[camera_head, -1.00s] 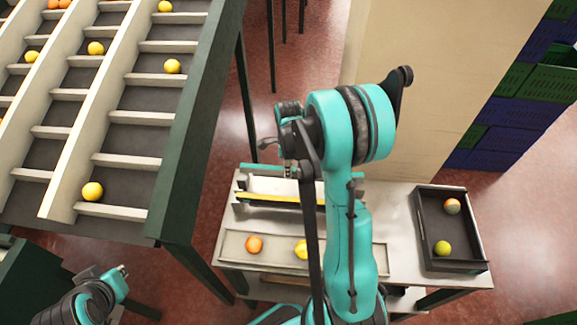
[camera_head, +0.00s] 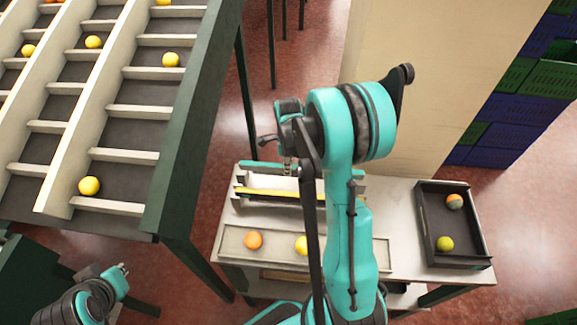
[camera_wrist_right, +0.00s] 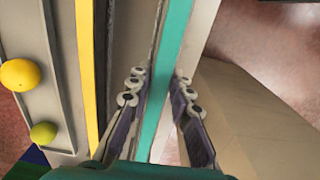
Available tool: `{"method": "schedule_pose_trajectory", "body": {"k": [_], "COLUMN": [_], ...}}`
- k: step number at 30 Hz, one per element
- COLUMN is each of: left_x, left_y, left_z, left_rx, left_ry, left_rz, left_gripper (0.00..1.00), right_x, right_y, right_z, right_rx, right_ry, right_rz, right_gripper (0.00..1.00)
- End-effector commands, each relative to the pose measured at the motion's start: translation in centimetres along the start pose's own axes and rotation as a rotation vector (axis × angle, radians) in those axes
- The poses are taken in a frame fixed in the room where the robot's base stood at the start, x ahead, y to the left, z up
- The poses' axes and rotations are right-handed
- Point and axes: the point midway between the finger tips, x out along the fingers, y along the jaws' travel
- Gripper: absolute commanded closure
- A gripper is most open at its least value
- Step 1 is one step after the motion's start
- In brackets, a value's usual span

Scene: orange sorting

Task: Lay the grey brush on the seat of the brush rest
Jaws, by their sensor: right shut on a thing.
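A long straight bar with a teal face (camera_wrist_right: 172,60), which I take to be the brush, runs between the fingers of my right gripper (camera_wrist_right: 157,98) in the right wrist view. The gripper is shut on it. In the head view the bar's left end (camera_head: 258,165) shows at the back edge of the table. The brush rest appears to be the pale trough with a yellow strip (camera_head: 268,193) along its front; the strip also shows in the right wrist view (camera_wrist_right: 86,60). I cannot tell whether bar and rest touch. My left gripper (camera_head: 122,268) is far left, its opening too small to judge.
A shallow tray (camera_head: 280,255) with an orange (camera_head: 253,240) and a yellow fruit (camera_head: 301,245) lies in front. A dark crate (camera_head: 470,262) holds two fruits at right. A slatted sorting ramp (camera_head: 120,157) stands at left. Table between tray and crate is partly clear.

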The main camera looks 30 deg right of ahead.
Motion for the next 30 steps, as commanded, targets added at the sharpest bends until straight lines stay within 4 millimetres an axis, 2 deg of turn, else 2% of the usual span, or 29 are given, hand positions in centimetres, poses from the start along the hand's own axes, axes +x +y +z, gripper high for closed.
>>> {"method": "schedule_pose_trajectory", "body": {"k": [30], "left_x": [1.0], "left_y": [0.0], "left_z": [0.7], "left_rx": [0.0], "left_ry": [0.0], "left_rz": [0.0], "left_gripper": [1.0], "right_x": [1.1], "right_y": [0.0], "right_z": [0.0], "right_rx": [0.0], "right_ry": [0.0], "right_rz": [0.0], "right_gripper": [1.0]}}
